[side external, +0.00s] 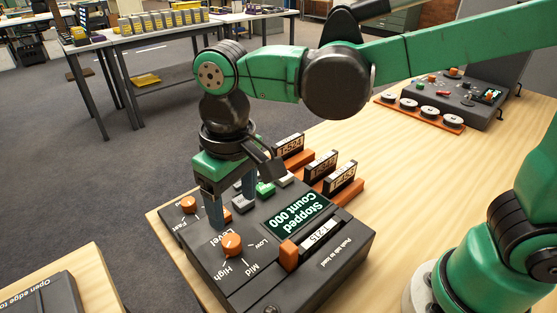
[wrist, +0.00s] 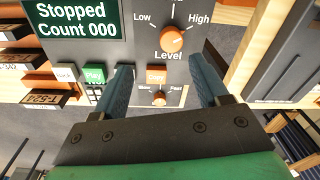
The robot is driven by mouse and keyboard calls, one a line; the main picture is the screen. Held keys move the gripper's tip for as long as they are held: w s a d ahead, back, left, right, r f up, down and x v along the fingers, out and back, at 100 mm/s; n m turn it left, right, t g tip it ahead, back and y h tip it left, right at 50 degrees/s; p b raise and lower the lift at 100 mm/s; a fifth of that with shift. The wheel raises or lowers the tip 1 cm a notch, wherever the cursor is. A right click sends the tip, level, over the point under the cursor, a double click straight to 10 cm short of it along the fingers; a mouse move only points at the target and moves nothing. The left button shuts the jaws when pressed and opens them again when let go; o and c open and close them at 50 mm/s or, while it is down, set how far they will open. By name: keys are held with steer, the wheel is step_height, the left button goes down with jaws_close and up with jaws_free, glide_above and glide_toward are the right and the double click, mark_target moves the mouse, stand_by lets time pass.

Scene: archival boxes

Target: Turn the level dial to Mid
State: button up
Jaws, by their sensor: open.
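The level dial is an orange knob (side external: 232,245) on the dark control box (side external: 213,265), with Low, Mid and High marks around it. It also shows at the top of the wrist view (wrist: 172,39), where Low and High are readable and the middle label is cut off. I cannot tell for sure which mark the knob points to. My gripper (side external: 233,213) is open and empty, pointing down above the box beside the dial. In the wrist view its blue fingers (wrist: 166,62) are spread, with the dial just beyond their tips. I see no contact with the dial.
An orange button (wrist: 156,76) and a Slow–Fast knob (wrist: 159,98) lie between the fingers in the wrist view. A green button (wrist: 94,74) is beside them. The screen (side external: 297,214) reads "Stopped Count 000". Labelled cartridges (side external: 340,178) stand behind the box.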

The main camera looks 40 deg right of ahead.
mark_target(231, 240)
steer(key=shift+s+a+f+g, duration=0.1)
steer(key=shift+a+f+g, duration=0.1)
steer(key=shift+a, duration=0.2)
steer(key=shift+s+a+f+g, duration=0.1)
steer(key=shift+a+f, duration=0.05)
steer(key=shift+a, duration=0.25)
steer(key=shift+f, duration=2.7)
jaws_close()
